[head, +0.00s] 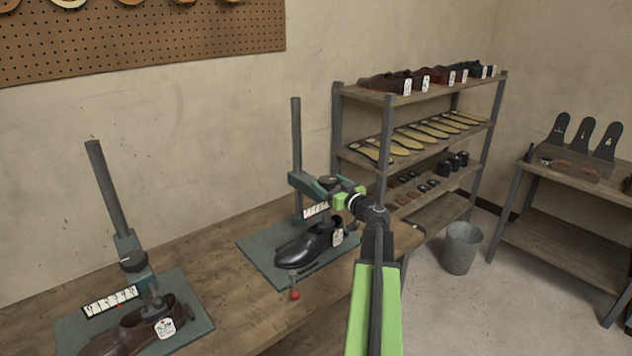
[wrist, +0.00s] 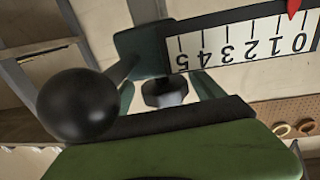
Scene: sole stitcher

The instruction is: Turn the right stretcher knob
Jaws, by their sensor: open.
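The right stretcher (head: 297,150) is a dark post with a green head on a green base plate, and it holds a black shoe (head: 312,243) with a white tag. Its dark round knob (head: 328,181) sits on top of the head. My gripper (head: 343,194), bright green at the tips, is open close to the right side of the head; I cannot tell whether it touches the knob. The wrist view shows the numbered white scale (wrist: 240,45) upside down, a red pointer (wrist: 294,8) near 0, a black ball (wrist: 79,105) and a dark grey knob-like part (wrist: 165,92).
The left stretcher (head: 125,245) holds a brown shoe (head: 130,332) on the same wooden bench (head: 215,255). A red ball (head: 295,295) sticks out at the right stretcher's front. A shelf rack (head: 410,100) stands behind, with a bin (head: 461,250) on the floor beside it.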

